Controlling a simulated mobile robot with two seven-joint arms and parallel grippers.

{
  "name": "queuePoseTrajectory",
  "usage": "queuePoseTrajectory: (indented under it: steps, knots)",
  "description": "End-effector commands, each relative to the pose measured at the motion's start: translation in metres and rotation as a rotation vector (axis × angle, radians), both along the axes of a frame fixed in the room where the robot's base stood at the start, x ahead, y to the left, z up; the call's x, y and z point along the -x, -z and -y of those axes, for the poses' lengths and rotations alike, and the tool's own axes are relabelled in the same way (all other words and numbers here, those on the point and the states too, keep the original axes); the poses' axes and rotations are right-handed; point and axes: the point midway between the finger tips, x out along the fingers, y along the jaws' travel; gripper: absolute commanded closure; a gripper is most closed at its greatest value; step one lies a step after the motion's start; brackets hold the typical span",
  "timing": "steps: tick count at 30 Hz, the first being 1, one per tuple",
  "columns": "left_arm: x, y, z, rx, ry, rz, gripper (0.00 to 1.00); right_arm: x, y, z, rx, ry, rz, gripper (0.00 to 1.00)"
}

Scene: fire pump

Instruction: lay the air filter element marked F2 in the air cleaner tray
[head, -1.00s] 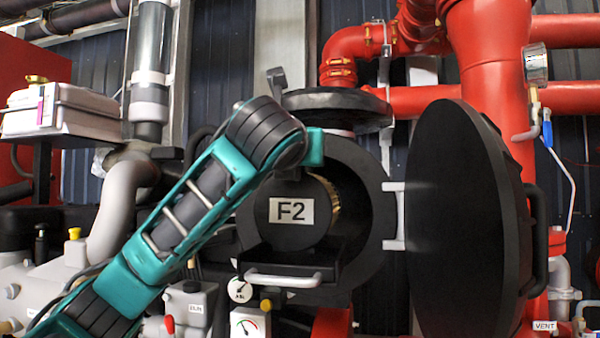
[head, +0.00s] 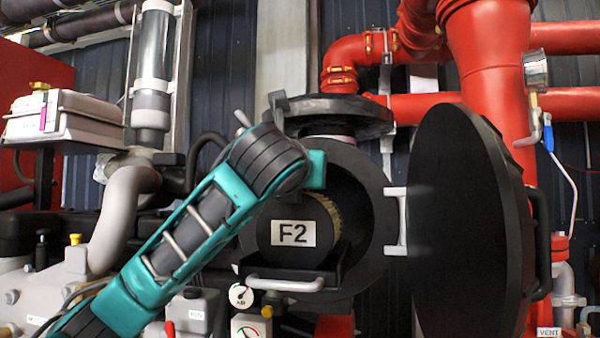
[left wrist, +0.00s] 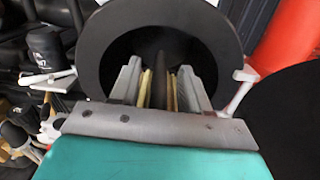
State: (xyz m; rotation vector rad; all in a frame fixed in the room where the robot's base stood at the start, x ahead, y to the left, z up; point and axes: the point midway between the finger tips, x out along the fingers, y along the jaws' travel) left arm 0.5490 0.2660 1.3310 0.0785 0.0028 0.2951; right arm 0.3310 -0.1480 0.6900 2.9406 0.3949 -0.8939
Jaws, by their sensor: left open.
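The air filter element (head: 325,232) is a dark drum with a white F2 label and yellowish pleats at its right edge. It is inside the round black air cleaner housing (head: 378,215), low down, behind the tray's pale front handle. It appears to rest on the air cleaner tray (head: 285,285), though the contact is hidden. My left arm reaches in from the left, and its wrist is above the element's upper left. My left gripper (left wrist: 160,72) is open in the left wrist view, with a dark bar and yellowish strips between its fingers. My right gripper is out of view.
The round black cover (head: 455,220) stands swung open on the right of the housing, on a pale hinge (head: 396,222). Red pipes (head: 490,70) run behind. A dial gauge (head: 241,295) and a grey box (head: 190,310) are below left.

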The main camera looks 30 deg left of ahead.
Motion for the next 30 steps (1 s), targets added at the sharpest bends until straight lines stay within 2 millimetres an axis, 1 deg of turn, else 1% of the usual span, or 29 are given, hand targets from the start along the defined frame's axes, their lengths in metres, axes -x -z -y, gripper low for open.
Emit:
queuePoseTrajectory:
  steps: [2,5,8,15,18,21,24,30]
  knots:
    - [0.002,-0.003,0.001,0.0,0.001,0.001,0.54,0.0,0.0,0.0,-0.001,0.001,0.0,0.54]
    - [0.013,-0.003,0.004,-0.001,0.001,0.004,0.54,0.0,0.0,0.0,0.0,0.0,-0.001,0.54]
    - [0.031,-0.003,0.009,-0.002,0.001,0.004,0.54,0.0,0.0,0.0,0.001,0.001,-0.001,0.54]
    - [0.081,-0.003,0.025,-0.002,0.003,0.005,0.54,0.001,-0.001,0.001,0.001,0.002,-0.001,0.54]
    - [0.097,-0.002,0.03,-0.002,0.002,0.004,0.54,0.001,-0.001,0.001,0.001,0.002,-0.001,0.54]
    - [0.108,-0.002,0.033,-0.001,0.001,0.004,0.54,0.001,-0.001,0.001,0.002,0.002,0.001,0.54]
    - [0.113,-0.001,0.035,0.0,0.0,0.001,0.54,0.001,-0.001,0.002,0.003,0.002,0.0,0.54]
    - [0.115,-0.001,0.035,0.0,0.0,0.0,0.54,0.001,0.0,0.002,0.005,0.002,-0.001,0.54]
